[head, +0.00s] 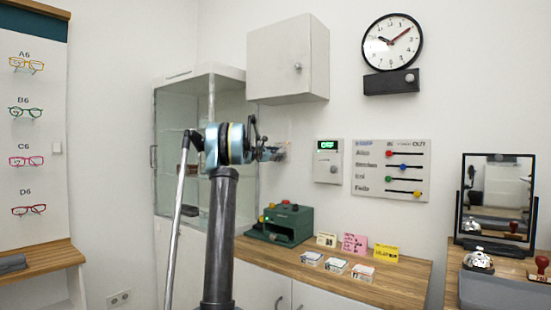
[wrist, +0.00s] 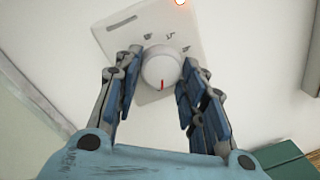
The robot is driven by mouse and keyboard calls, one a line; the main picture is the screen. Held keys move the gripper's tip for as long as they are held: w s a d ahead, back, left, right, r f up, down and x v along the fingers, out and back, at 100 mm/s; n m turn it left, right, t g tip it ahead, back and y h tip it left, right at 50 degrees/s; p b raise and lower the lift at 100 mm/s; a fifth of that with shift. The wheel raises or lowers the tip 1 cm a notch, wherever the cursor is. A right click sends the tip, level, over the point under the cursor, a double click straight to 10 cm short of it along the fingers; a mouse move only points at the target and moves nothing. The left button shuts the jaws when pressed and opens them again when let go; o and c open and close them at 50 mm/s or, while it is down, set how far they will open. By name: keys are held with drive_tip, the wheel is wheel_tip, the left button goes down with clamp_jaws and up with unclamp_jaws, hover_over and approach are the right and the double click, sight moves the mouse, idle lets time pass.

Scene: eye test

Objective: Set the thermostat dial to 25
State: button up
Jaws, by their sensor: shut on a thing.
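The thermostat is a pale wall plate (wrist: 112,38) in the wrist view, with a slot, small dark marks too blurred to read and a lit orange lamp at its top edge. Its round white dial (wrist: 160,62) carries a red pointer line that points down in the picture. My gripper (wrist: 162,70) is shut on the dial, one finger on each side. In the head view my gripper (head: 273,152) is at the wall below the white cabinet, and it mostly hides the thermostat.
Right of my gripper are a box with a green display (head: 328,160) and a slider board (head: 391,170). A white wall cabinet (head: 280,60) hangs above. Below, a green device (head: 290,226) and several cards stand on the wooden counter (head: 385,286). A glass cabinet (head: 170,150) is behind my arm.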

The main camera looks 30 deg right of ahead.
drive_tip(key=shift+w+a, duration=0.1)
drive_tip(key=shift+w, duration=0.05)
drive_tip(key=o, duration=1.1)
drive_tip(key=shift+c, duration=0.2)
drive_tip(key=v, duration=1.2)
drive_tip(key=shift+f, duration=0.1)
